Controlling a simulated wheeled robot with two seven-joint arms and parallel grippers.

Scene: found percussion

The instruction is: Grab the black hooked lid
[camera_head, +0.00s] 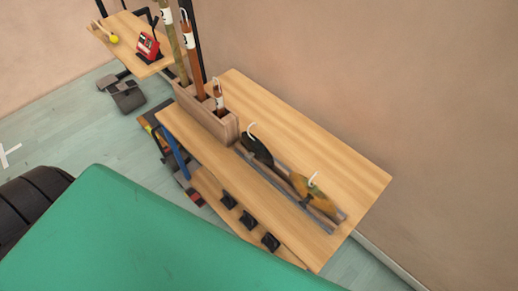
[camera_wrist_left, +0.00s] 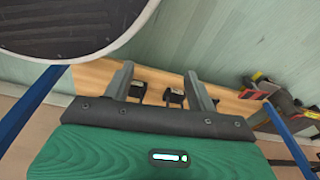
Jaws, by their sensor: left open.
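The black hooked lid (camera_head: 258,151) is a dark disc-like piece with a white hook at its top. It lies at the edge of a grey rail on the wooden table (camera_head: 350,185), beside the wooden block holder. In the left wrist view my left gripper (camera_wrist_left: 160,85) is open, with its two grey fingers spread apart. Black small pieces on the lower shelf show between and beyond the fingers. My right gripper is in neither view.
A wooden holder (camera_head: 210,115) with upright hooked rods stands left of the lid. A brown-yellow hooked piece (camera_head: 318,195) lies right of it. Black pieces (camera_head: 248,220) sit on the lower shelf. A large dark disc with a pale rim (camera_wrist_left: 70,20) fills the wrist view's top left.

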